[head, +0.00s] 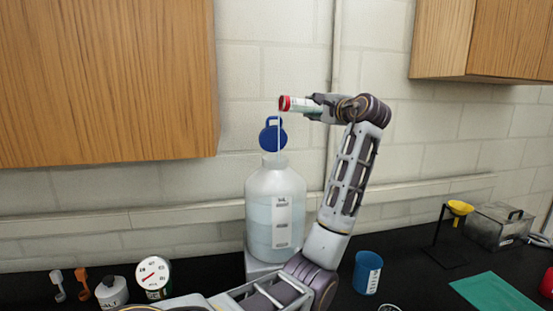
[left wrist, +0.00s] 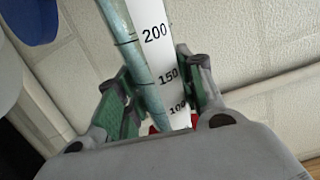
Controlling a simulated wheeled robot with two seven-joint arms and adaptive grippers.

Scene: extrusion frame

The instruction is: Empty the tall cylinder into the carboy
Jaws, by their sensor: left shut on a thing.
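The tall cylinder (head: 299,104) has a red rim and lies nearly level in the air, its mouth to the left, above the carboy (head: 262,190). A thin pale stream falls from its mouth to the carboy's neck. The carboy is translucent white, partly filled with pale blue liquid; its blue cap (head: 272,134) is raised. My left gripper (head: 320,105) is shut around the cylinder. In the left wrist view, the gripper's green pads (left wrist: 160,92) flank the cylinder (left wrist: 155,45), which shows marks 100, 150 and 200. My right gripper is not in view.
A yellow funnel (head: 460,208) on a black stand, a metal box (head: 499,228) and a green mat (head: 496,293) are farther right. Wooden cabinets (head: 105,80) hang above.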

